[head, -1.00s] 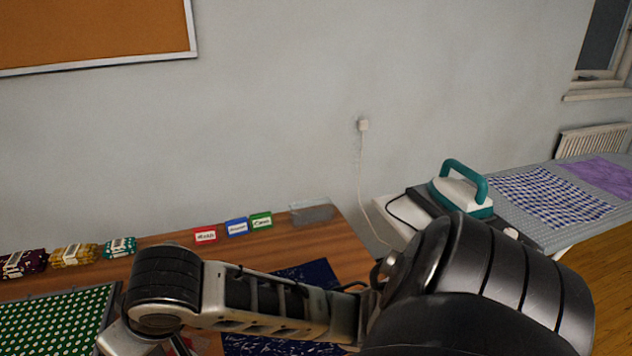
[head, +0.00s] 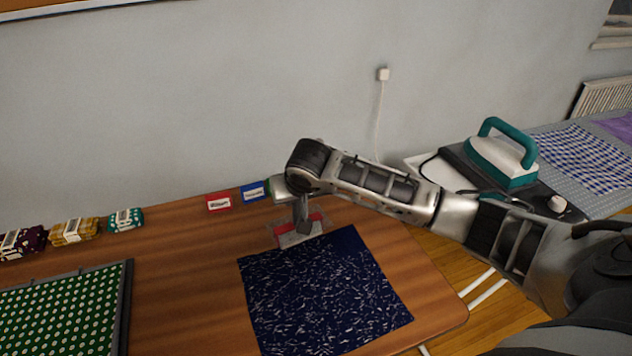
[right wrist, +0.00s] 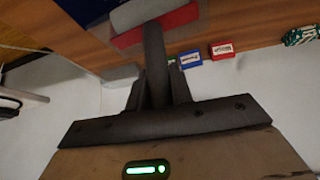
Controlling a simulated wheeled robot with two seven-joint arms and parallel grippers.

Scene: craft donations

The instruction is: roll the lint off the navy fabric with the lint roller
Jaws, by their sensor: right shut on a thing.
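The navy fabric (head: 325,295), dense with pale lint, lies flat on the wooden table in the head view. My right gripper (head: 303,226) points down at the fabric's far edge and is shut on the lint roller (head: 291,239). The roller has a pale roll and a red part; it also shows in the right wrist view (right wrist: 165,27), beyond my gripper (right wrist: 156,70). The gripper hides part of the roller. I cannot tell whether the roll touches the fabric. My left gripper is not in view.
A framed green dotted board (head: 60,310) lies at the left. Dotted bundles (head: 75,231) and red (head: 219,203) and blue (head: 253,193) labels line the back. An iron (head: 503,155) stands right of the table. The table (head: 185,270) is bare left of the fabric.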

